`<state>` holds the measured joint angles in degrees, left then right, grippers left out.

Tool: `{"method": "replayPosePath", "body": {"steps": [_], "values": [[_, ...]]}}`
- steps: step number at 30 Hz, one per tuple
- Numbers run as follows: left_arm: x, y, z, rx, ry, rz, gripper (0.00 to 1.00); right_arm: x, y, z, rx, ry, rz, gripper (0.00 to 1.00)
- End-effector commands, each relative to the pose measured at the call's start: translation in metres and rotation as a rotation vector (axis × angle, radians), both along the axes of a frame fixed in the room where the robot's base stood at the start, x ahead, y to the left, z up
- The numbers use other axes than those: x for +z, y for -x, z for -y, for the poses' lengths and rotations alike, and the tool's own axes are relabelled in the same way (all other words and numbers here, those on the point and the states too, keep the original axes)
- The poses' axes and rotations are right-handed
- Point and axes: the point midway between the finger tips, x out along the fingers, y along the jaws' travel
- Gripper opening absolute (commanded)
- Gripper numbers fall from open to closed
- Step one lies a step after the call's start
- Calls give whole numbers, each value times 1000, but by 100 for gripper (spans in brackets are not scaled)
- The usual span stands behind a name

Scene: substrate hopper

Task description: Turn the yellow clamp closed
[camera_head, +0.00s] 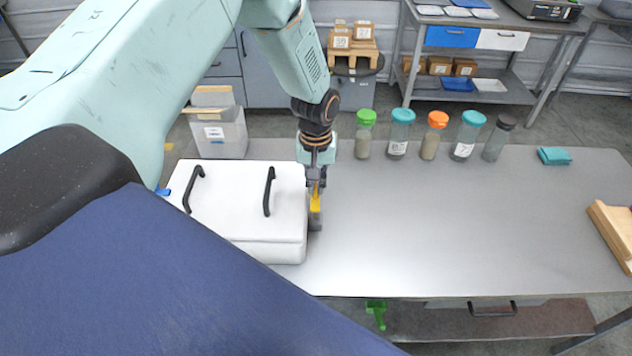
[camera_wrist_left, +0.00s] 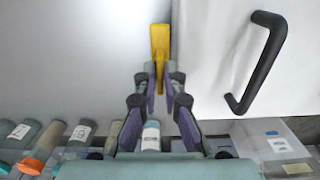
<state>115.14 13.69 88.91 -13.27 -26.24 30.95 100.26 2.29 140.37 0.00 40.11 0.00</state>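The yellow clamp (camera_head: 315,203) is at the right side of a white box (camera_head: 238,243) with two black handles, on the table. In the left wrist view the clamp (camera_wrist_left: 160,42) is a narrow yellow lever along the edge of the white surface. My left gripper (camera_head: 316,184) reaches down from above onto the clamp. In the wrist view its fingertips (camera_wrist_left: 161,82) are close together on both sides of the lever's narrow end and look shut on it. A grey part shows below the clamp in the head view. My right gripper is not in view.
Several jars with coloured lids (camera_head: 402,130) stand along the table's back edge. A teal cloth (camera_head: 554,156) and a wooden piece (camera_head: 613,232) are at the right. The middle of the table (camera_head: 450,220) is clear. A black handle (camera_wrist_left: 262,60) stands near the gripper.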

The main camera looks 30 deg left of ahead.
Motion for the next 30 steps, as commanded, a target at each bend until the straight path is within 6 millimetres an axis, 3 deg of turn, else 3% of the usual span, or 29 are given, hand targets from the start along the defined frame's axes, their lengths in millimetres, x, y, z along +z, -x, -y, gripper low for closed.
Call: {"method": "replayPosePath", "body": {"steps": [17,30], "values": [[1,-1,0,-38,1,3,0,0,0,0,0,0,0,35],[1,-1,0,-364,0,4,0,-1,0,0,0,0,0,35]]}}
